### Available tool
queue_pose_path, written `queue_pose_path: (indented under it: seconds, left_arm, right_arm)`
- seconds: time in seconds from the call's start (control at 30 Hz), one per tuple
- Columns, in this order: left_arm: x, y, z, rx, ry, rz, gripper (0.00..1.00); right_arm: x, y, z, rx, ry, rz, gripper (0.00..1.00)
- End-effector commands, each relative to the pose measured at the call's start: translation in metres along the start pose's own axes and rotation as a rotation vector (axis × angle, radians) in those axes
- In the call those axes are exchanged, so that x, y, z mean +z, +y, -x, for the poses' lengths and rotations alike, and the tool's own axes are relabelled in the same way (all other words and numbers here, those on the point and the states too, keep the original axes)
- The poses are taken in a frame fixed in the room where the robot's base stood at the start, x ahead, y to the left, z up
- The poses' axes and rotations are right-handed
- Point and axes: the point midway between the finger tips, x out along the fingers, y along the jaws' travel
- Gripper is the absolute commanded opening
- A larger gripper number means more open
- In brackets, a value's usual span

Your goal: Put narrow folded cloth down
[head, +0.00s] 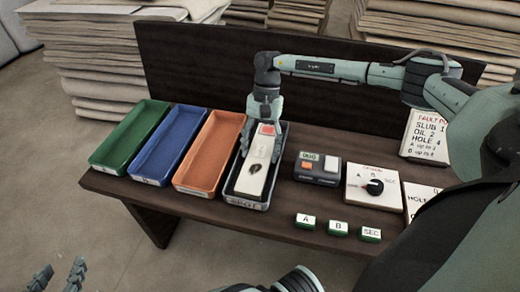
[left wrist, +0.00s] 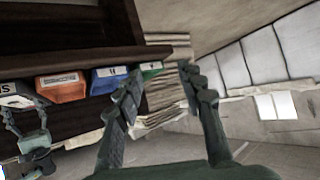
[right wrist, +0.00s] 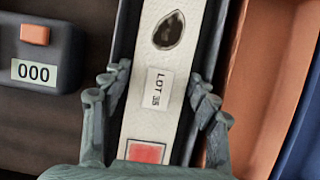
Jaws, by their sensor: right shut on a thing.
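The narrow folded cloth (head: 252,179) is a white strip with a red patch, a small printed label and a dark spot. It lies lengthwise within the outline of the dark grey tray (head: 245,203), and I cannot tell whether it touches the floor. My right gripper (head: 262,128) reaches down over the far end of the tray and is shut on the cloth. In the right wrist view its fingers (right wrist: 158,82) stand along both long sides of the cloth (right wrist: 167,60). My left gripper (head: 62,280) is open and empty, off the table at the lower left; the left wrist view also shows its spread fingers (left wrist: 158,78).
Green (head: 130,137), blue (head: 180,144) and orange (head: 209,151) trays stand left of the grey one. A counter box (head: 317,168), a dial box (head: 373,188) and several small labelled blocks are to the right. A dark panel (head: 330,95) stands behind.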

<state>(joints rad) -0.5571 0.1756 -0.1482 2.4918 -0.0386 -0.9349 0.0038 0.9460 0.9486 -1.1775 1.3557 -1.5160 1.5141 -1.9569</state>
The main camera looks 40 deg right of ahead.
Motion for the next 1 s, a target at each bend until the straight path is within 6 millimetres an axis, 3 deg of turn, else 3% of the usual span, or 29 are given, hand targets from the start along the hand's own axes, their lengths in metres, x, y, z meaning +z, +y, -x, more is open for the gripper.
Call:
queue_pose_path:
  seconds: [0.63, 0.67, 0.7, 0.83, 1.0]
  left_arm:
    - [-0.013, 0.005, -0.001, 0.011, 0.060, 0.002, 0.39]
    - [-0.014, 0.005, -0.001, 0.012, 0.064, 0.002, 0.39]
    - [-0.015, 0.006, 0.000, 0.013, 0.067, 0.003, 0.39]
    - [-0.015, 0.006, 0.000, 0.014, 0.069, 0.003, 0.39]
    - [-0.015, 0.006, 0.000, 0.014, 0.066, 0.003, 0.39]
  right_arm:
    - [-0.001, -0.001, -0.001, -0.001, 0.000, 0.000, 0.27]
    - [-0.001, 0.000, -0.001, -0.001, 0.000, 0.000, 0.61]
    - [0.000, 0.000, -0.001, -0.001, 0.000, 0.000, 0.66]
    - [0.000, 0.000, -0.001, -0.001, 0.000, 0.000, 0.80]
    - [-0.001, 0.000, -0.001, -0.001, 0.001, 0.000, 0.80]
